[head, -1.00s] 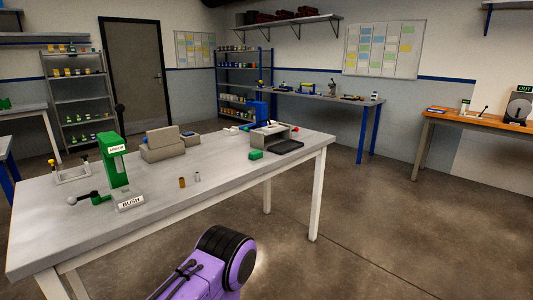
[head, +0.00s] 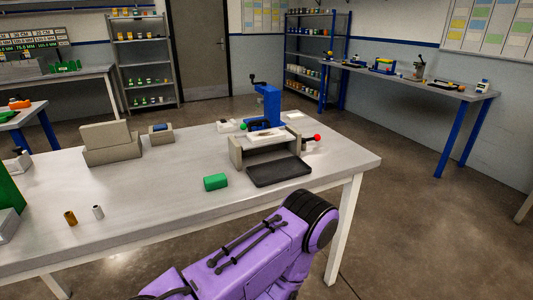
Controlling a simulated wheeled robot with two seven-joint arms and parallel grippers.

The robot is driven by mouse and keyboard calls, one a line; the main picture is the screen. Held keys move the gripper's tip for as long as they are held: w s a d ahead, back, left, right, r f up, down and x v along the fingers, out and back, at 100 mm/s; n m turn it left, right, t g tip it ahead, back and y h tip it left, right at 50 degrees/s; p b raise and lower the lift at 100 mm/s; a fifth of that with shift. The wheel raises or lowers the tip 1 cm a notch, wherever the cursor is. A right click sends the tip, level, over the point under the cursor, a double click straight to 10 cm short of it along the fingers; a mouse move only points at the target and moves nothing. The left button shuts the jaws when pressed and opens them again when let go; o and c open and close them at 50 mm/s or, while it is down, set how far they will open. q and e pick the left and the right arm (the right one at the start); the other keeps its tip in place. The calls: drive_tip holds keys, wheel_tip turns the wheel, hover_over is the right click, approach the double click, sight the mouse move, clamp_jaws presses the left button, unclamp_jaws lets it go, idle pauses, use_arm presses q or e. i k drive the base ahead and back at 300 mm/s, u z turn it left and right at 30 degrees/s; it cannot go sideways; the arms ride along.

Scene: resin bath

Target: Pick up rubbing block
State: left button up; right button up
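A small green block (head: 215,182) lies on the grey workbench (head: 140,195), left of a black tray (head: 278,171). It may be the rubbing block, but I cannot be sure. A stepped grey block (head: 110,147) and a smaller grey block with a blue top piece (head: 160,134) stand farther back on the left. My purple arm shows at the bottom, in front of the bench's near edge. Neither of my grippers is in view.
A blue press (head: 267,105) stands behind a grey open-fronted stand (head: 265,149); a red-knobbed lever (head: 317,138) is beside it. A brown cylinder (head: 70,218) and a grey cylinder (head: 98,212) stand front left. A green fixture (head: 10,190) is cut off at the left edge.

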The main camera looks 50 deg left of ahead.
sight(218, 181)
drive_tip(key=i, duration=0.95)
drive_tip(key=u, duration=3.05)
drive_tip(key=i, duration=0.5)
